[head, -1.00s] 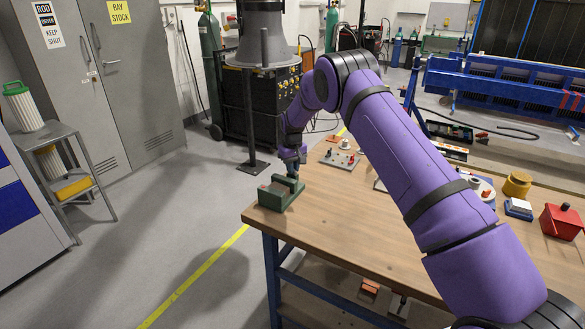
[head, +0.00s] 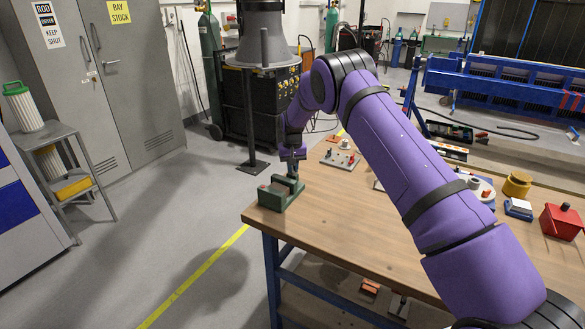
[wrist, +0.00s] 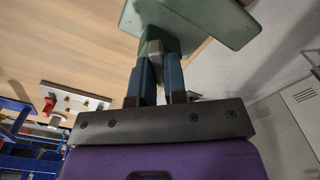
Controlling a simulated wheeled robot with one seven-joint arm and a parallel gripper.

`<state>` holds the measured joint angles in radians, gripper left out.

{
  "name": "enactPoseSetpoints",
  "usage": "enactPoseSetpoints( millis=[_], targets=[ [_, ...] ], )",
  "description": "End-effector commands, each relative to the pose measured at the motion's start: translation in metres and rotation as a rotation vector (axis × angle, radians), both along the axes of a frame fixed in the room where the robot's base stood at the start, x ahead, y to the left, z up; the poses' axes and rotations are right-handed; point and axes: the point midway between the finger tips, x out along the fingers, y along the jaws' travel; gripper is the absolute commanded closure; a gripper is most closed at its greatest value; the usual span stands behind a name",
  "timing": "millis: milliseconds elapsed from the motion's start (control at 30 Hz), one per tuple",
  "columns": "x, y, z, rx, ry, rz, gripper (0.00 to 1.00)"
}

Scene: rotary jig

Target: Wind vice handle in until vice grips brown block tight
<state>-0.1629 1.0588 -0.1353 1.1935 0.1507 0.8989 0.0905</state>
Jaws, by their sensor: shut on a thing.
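The green vice (head: 271,200) sits at the near left corner of the wooden bench. A brownish patch between its jaws (head: 279,189) looks like the brown block, but it is small and I cannot tell how tightly it is held. My gripper (head: 293,172) points down at the far end of the vice. In the wrist view, the blue fingers of my gripper (wrist: 160,75) are closed around a grey piece of the vice handle (wrist: 155,47). The green vice body (wrist: 205,18) fills the top of that view. Most of the handle is hidden by the fingers.
The bench top (head: 330,215) is clear to the right of the vice. A pale plate with small fittings (head: 340,158) lies farther back. A yellow pot (head: 517,184) and a red box (head: 562,221) stand at the right. The bench edge is close beside the vice.

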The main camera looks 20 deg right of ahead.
Motion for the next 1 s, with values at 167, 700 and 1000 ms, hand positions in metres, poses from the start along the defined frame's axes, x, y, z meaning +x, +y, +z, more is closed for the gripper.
enactPoseSetpoints(
  millis=[167,700,1000],
  targets=[
    [0.000,0.000,0.000,0.000,-0.001,0.001,0.78],
    [0.001,0.000,0.017,0.001,-0.002,0.001,0.62],
    [0.001,0.000,0.073,0.001,-0.002,0.001,0.62]
  ],
)
